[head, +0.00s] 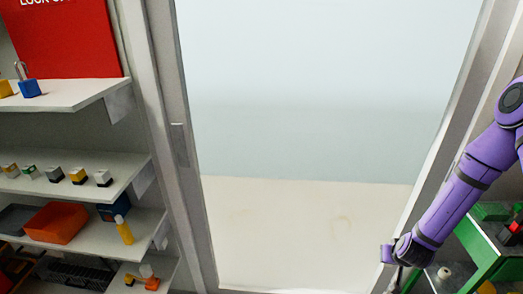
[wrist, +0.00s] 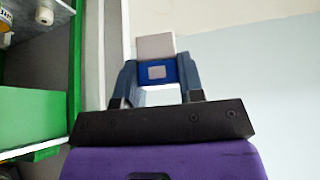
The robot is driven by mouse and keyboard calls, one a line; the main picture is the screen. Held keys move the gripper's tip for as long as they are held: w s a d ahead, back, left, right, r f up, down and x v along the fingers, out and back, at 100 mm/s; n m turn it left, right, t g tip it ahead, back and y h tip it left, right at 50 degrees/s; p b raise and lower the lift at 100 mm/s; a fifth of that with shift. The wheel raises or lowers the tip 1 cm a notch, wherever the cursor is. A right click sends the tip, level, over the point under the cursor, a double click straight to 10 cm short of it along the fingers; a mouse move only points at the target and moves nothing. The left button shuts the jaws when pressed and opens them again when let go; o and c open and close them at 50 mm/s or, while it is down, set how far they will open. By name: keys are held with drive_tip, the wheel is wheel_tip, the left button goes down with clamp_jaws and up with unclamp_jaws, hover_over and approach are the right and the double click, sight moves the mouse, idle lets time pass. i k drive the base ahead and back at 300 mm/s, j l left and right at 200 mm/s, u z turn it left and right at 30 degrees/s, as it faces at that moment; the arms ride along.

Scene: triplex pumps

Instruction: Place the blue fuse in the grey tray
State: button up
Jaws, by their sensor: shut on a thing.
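A blue fuse (wrist: 158,74) with a pale grey end block and a light label shows in the wrist view. My gripper (wrist: 158,82) is shut on it, with one dark finger at each side. In the head view my purple arm reaches down at the right, beside the doorway; the fuse is not clear there. A grey tray (head: 14,219) stands on a lower shelf at the far left, partly cut off by the picture edge. My gripper is far from it, across the doorway.
An orange tray (head: 56,222), a blue bin (head: 115,207) and a yellow bottle (head: 123,229) share the grey tray's shelf. Several small fuses sit on the shelf above. A green rack (head: 480,245) stands close to my arm. The floor between is clear.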

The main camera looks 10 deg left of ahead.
sight(17, 227)
drive_tip(key=j+u, duration=0.2)
drive_tip(key=u, duration=0.25)
drive_tip(key=i+j+u, duration=0.1)
drive_tip(key=u, duration=0.3)
drive_tip(key=i+j+u, duration=0.1)
drive_tip(key=u, duration=0.35)
drive_tip(key=i+j+u, duration=0.15)
drive_tip(key=u, duration=0.25)
